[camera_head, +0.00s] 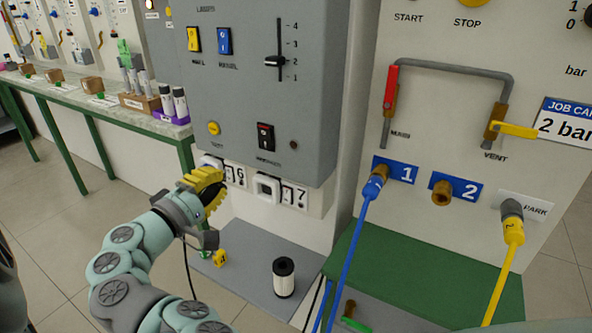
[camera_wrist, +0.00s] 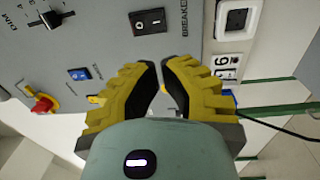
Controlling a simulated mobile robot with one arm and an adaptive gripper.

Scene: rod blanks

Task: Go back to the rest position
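My gripper (camera_head: 205,187) has yellow ribbed fingers and is in front of the lower left of the grey switch panel (camera_head: 255,115), by the counter marked 6. Whether the fingers touch the panel cannot be told.
A black-and-white cylinder (camera_head: 284,277) stands on the grey low shelf (camera_head: 245,290). A blue hose (camera_head: 350,245) is on port 1 and a yellow hose (camera_head: 502,272) is at PARK. A green-edged bench (camera_head: 110,105) with tubes and blocks runs along the left.

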